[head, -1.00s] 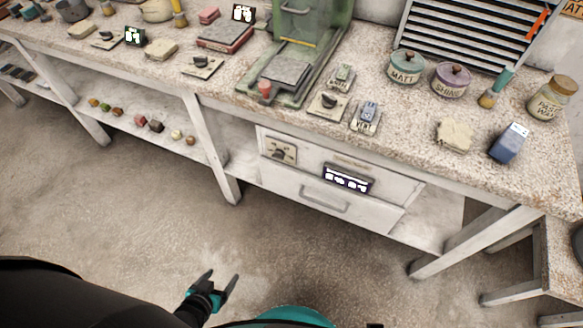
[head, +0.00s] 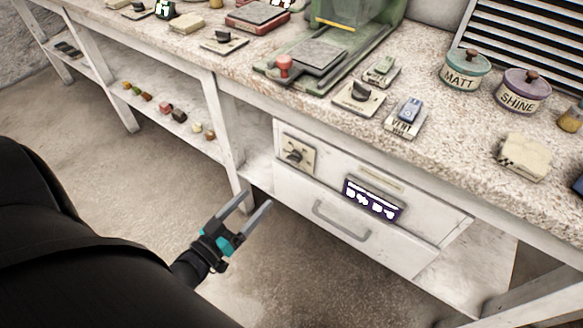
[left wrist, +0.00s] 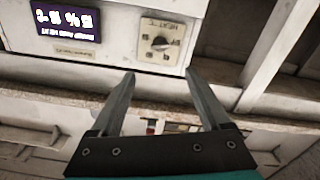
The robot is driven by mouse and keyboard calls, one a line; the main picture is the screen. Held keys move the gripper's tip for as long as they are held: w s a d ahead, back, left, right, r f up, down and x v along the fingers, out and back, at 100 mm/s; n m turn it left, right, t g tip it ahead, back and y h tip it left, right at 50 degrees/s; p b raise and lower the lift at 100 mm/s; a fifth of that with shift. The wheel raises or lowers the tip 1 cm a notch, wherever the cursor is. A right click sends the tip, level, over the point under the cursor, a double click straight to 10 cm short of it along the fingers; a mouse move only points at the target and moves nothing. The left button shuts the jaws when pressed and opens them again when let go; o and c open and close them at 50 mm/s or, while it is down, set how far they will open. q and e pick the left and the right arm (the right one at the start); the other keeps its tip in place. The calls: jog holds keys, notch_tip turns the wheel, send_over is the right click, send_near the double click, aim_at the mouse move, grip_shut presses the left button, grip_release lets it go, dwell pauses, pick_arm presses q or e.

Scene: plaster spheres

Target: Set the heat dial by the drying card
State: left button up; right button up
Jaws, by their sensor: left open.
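The heat dial (head: 296,154) is a dark knob on a cream plate at the left of the white drawer unit's front. It also shows in the left wrist view (left wrist: 159,44), labelled HEAT, beyond my fingertips. A purple display panel (head: 373,198) with white marks sits right of the dial, above the drawer handle; its marks are too blurred to read. I cannot tell which thing is the drying card. My left gripper (head: 254,204) is open and empty, below and left of the dial and apart from it. My right gripper is not in view.
The drawer handle (head: 342,222) sticks out below the display. The speckled bench top (head: 440,135) overhangs the unit, with other dials, a green press and the MATT and SHINE pots (head: 523,90) on it. A bench leg (head: 231,150) stands left of the dial. The floor in front is clear.

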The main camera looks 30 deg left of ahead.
aim_at(291, 161)
pick_arm(q)
jog(key=w+b, duration=0.1)
jog(key=w, duration=0.3)
jog(key=w+b, duration=0.1)
jog(key=w, duration=0.3)
jog(key=w+d+b, duration=0.1)
jog(key=w, duration=0.3)
jog(key=shift+w+f+b, duration=0.1)
jog(key=shift+b, duration=0.3)
jog(key=shift+w+d, duration=0.1)
jog(key=shift+w, duration=0.75)
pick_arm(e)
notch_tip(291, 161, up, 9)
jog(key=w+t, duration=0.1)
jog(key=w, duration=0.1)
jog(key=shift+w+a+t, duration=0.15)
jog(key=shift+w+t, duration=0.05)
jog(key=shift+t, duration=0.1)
pick_arm(q)
grip_shut()
